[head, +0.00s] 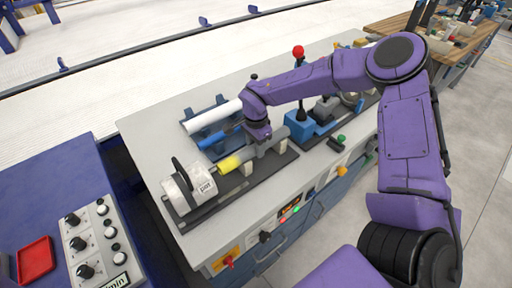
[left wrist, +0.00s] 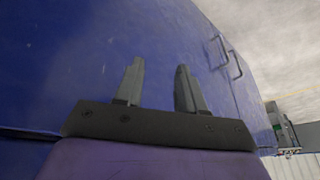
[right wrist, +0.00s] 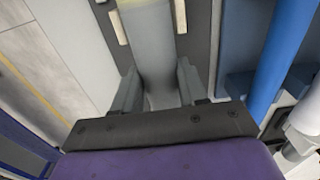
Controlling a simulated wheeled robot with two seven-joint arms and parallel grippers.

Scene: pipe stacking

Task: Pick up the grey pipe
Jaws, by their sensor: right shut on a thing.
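The grey pipe (head: 272,137) lies along the dark fixture on the grey bench, in line with a yellow section (head: 229,164). My right gripper (head: 259,147) reaches down over it from above. In the right wrist view the grey pipe (right wrist: 150,45) runs between the two fingers of my right gripper (right wrist: 158,82), which are shut on it. Part of the pipe is hidden by the gripper in the head view. My left gripper (left wrist: 159,68) shows only in the left wrist view. Its fingers are apart and empty, in front of a blue surface.
A blue pipe (head: 212,138) and a white pipe (head: 212,115) lie on a blue rack beside the fixture. A white cylindrical unit (head: 188,188) stands at the fixture's left end. A blue joystick box with a red knob (head: 298,52) stands to the right.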

